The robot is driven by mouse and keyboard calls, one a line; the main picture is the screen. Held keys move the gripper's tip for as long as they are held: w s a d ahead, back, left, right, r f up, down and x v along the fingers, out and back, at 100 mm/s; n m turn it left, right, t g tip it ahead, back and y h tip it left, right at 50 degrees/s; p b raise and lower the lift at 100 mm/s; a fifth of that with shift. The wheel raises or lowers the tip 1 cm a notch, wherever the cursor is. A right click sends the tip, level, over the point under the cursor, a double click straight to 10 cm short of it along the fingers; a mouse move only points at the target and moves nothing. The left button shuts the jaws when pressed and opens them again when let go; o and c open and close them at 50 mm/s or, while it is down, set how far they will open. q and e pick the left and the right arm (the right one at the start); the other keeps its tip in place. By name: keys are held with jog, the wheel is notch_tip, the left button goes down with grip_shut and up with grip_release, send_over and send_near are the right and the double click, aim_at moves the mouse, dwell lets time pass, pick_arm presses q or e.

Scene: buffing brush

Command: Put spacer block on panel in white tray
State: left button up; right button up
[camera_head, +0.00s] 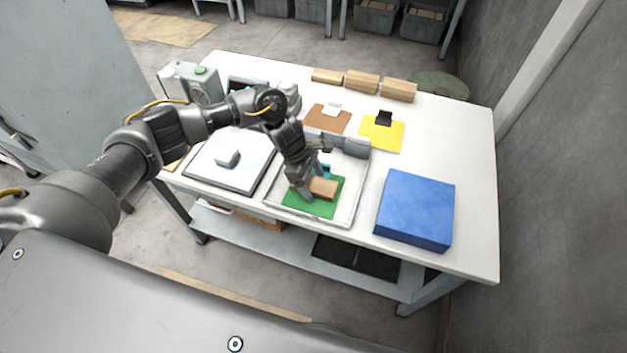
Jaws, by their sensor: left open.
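The white tray (350,212) lies near the front edge of the table, with a green panel (296,201) flat inside it. A tan spacer block (324,187) rests on the green panel, as far as I can tell. My left gripper (309,184) is open and low over the panel, with its fingers close around the block. The gripper hides part of the block and panel, so I cannot tell whether the fingers touch the block. My right gripper is not in view.
A large blue block (415,208) stands right of the tray. A flat grey-white plate (215,178) with a small block lies left. Behind are brown (320,120) and yellow (390,137) panels with clips, and several tan blocks (362,82).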

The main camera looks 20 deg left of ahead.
pick_arm(q)
jog(key=shift+r, duration=0.15)
jog(key=b+v, duration=0.3)
jog(key=v, duration=0.8)
jog(key=shift+a+r, duration=0.15)
jog(key=shift+r, duration=0.25)
jog(key=shift+s, duration=0.1)
